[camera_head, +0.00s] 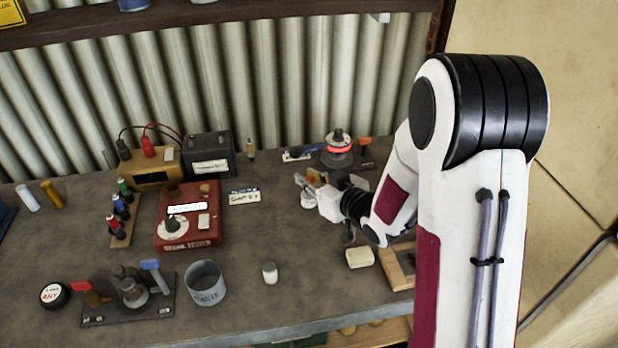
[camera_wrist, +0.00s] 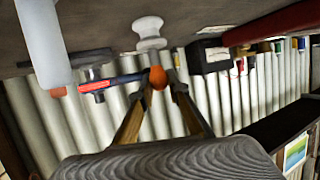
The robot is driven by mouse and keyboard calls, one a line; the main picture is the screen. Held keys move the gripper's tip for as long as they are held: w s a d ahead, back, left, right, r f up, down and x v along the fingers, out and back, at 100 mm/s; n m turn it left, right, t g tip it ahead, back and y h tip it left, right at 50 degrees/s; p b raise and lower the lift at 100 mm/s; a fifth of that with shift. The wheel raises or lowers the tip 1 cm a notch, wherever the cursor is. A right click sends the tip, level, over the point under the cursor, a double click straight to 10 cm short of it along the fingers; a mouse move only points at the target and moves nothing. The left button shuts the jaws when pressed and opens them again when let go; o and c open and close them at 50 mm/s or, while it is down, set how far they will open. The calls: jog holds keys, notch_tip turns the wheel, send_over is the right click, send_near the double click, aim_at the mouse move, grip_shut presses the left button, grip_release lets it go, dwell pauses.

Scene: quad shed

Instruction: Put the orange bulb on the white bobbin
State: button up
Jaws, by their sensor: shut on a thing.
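The orange bulb (camera_wrist: 158,77) is between the fingertips of my gripper (camera_wrist: 160,84), which is shut on it. In the head view my gripper (camera_head: 309,181) is above the bench, and the bulb is too small to make out clearly. The white bobbin (camera_wrist: 150,33) stands on the bench just beyond the fingertips in the wrist view, which shows the bench at the top. In the head view the bobbin (camera_head: 307,202) shows partly below the gripper.
A red tester (camera_head: 188,215) and a black box (camera_head: 209,152) stand left of the gripper. A station with a red ring (camera_head: 338,150) is behind it. A pale block (camera_head: 360,257) and a small white jar (camera_head: 269,272) are nearer. The bench between tester and gripper is mostly clear.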

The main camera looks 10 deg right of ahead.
jog(key=shift+f, duration=0.15)
jog(key=o, duration=0.7)
jog(key=shift+r, duration=0.2)
jog(key=shift+v, duration=3.7)
